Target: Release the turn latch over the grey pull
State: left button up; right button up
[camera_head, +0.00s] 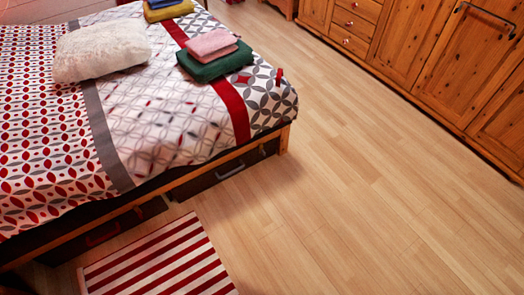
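A light grey pull (230,171) is on the front of a dark drawer (195,187) under the bed, near the bed's front right corner. The drawer looks shut. The turn latch is too small to make out with certainty on the wooden bed rail (215,160) above this pull, so I cannot tell how it is turned. A second dark drawer to the left has a reddish pull (102,236). Neither of my grippers is in view.
A red-and-white striped rug (160,262) lies before the left drawer. The wooden floor (350,200) to the right is clear. The bed (160,110) holds a white pillow (100,50) and folded cloths (213,56). Wooden cabinets (445,70) line the upper right.

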aim_at(260, 145)
jog(key=i+l+u, duration=0.45)
jog(key=l, duration=0.15)
jog(key=l+u, duration=0.2)
jog(key=l, duration=0.15)
jog(key=i+l+u, duration=0.2)
jog(key=l, duration=0.15)
